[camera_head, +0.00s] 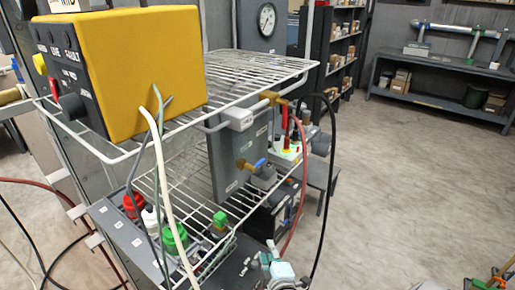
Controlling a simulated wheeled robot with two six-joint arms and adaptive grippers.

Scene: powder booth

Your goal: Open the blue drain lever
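The blue drain lever (261,163) sits on a small brass valve at the lower front of a grey upright panel or tank (228,158), below the upper wire shelf. It is small, and I cannot tell its exact angle. My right gripper (268,256) appears to be at the bottom centre edge, well below the lever and apart from it. It is small and partly cut off, so I cannot tell whether it is open or shut. My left gripper is not in view.
A yellow control box (150,75) stands on the upper wire shelf (245,75), with cables hanging down in front. A second brass valve (272,98) and black and red hoses are right of the panel. Red and green-capped bottles (173,238) stand below.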

